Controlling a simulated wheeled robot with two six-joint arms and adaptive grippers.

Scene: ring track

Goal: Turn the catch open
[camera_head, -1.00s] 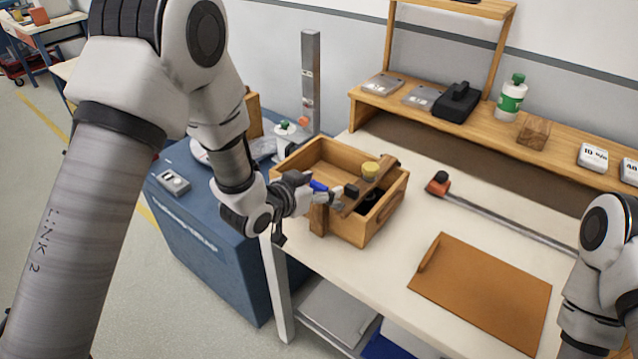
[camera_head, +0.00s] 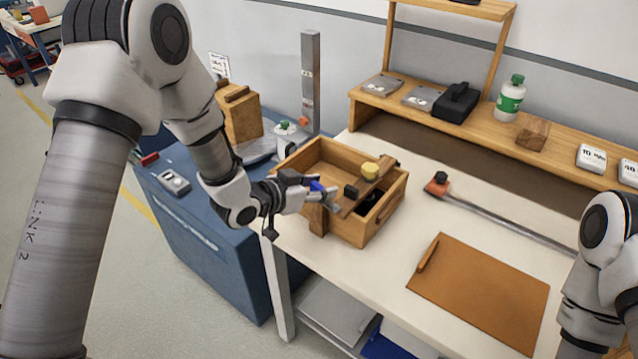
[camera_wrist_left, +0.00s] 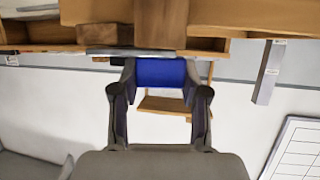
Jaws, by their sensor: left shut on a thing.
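A wooden box (camera_head: 378,234) stands at the left end of the white table, with a wooden bar (camera_head: 352,207) lying across its front part. A yellow knob (camera_head: 370,171) and a small black block (camera_head: 351,191) sit at the bar. My left gripper (camera_head: 328,200) is at the box's left front, by the bar's near end. It is shut on a blue piece (camera_wrist_left: 160,72), which fills the space between the fingers in the wrist view. The blue piece (camera_head: 317,186) shows only partly in the head view. I cannot tell how it joins the catch. My right gripper is out of view.
A brown board (camera_head: 480,293) and a long bar with an orange end (camera_head: 437,186) lie right of the box. A shelf with a bottle (camera_head: 510,98) and black case (camera_head: 457,102) runs along the back. A blue cabinet (camera_head: 200,245) stands left.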

